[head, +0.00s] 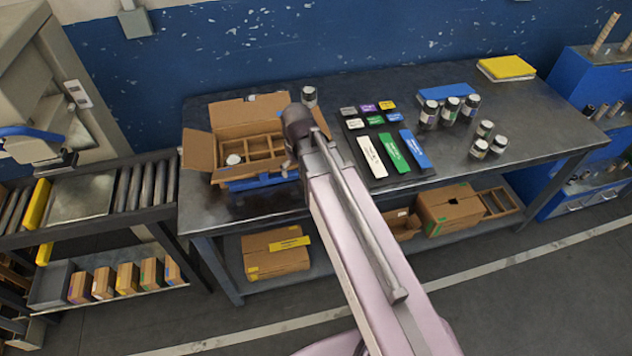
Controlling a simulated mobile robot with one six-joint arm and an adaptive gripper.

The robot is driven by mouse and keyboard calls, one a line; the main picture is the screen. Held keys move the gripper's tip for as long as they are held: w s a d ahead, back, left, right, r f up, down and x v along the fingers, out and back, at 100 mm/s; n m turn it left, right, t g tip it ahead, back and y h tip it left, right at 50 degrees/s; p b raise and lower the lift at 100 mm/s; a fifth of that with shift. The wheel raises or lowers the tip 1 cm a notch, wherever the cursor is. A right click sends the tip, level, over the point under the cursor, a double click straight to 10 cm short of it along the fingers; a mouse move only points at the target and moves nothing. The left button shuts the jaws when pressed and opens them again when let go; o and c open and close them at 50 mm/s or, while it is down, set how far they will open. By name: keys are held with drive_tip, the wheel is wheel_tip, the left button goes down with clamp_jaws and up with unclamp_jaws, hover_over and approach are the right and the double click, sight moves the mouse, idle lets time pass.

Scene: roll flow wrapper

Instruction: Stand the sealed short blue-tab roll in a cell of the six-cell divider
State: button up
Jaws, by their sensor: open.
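The six-cell divider (262,141) sits inside an open cardboard box (198,150) at the left of the dark bench. A short light-topped roll (233,159) stands in its front left cell. The other visible cells look empty; the right side is partly covered by my arm. My gripper (290,166) shows only as a small part below the wrist, at the box's right edge; it is open and nothing is seen in it. Short rolls (479,148) stand at the bench's right. I cannot tell which roll has the blue tab.
Taller rolls (449,107) stand behind the short ones, and a lone roll (309,96) stands behind my wrist. Coloured blocks (394,152) lie on a dark mat right of my arm. A yellow-topped stack (506,67) is at the back right. The bench front is clear.

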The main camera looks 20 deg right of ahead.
drive_tip(key=s+d+m, duration=0.2)
drive_tip(key=s+d, duration=0.1)
drive_tip(key=s, duration=0.3)
drive_tip(key=shift+d, duration=0.25)
idle(0.7)
